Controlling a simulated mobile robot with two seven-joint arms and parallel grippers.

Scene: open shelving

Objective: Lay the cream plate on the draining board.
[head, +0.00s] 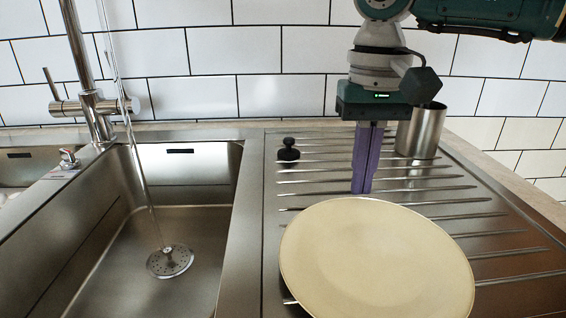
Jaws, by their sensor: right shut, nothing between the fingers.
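The cream plate (377,262) lies face up at the front of the ridged steel draining board (509,243). It looks flat, and its front edge reaches the bottom of the picture. My right gripper (361,190) points down just behind the plate's far rim. Its purple fingers are closed together with nothing between them. I cannot tell whether the fingertips touch the rim. My left gripper is not in view.
A steel cup (421,131) stands on the board right of my right gripper. A black plug (288,150) sits at the back left of the board. The sink basin (190,228) and tall tap (90,103) are to the left. A tiled wall (250,60) closes the back.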

